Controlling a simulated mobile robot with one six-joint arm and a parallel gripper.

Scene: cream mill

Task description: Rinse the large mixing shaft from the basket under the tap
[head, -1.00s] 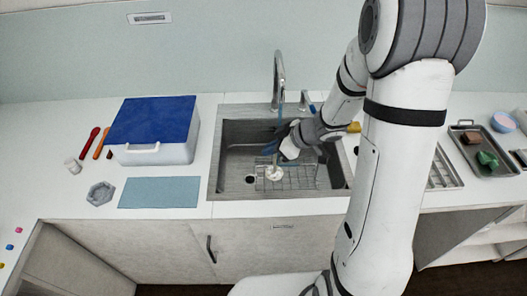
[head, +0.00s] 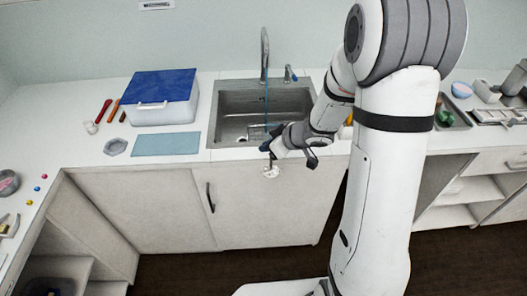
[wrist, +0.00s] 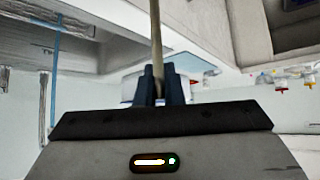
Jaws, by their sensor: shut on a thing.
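My gripper (head: 271,155) is in front of the sink, at the counter's front edge in the picture. In the wrist view its dark blue fingers (wrist: 160,88) are shut on a thin tan rod, the mixing shaft (wrist: 156,35). The shaft's whitish end (head: 271,173) shows just below the gripper, against the cabinet front. The tap (head: 265,55) stands at the back of the sink (head: 228,132). A thin blue stream (head: 266,100) runs down from it, behind my gripper. I cannot make out the basket.
A white box with a blue lid (head: 165,88), a blue-green mat (head: 166,144) and a grey hexagonal dish (head: 115,147) are left of the sink. A tray (head: 455,119) is at the right. Open floor (head: 270,262) lies before the cabinets.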

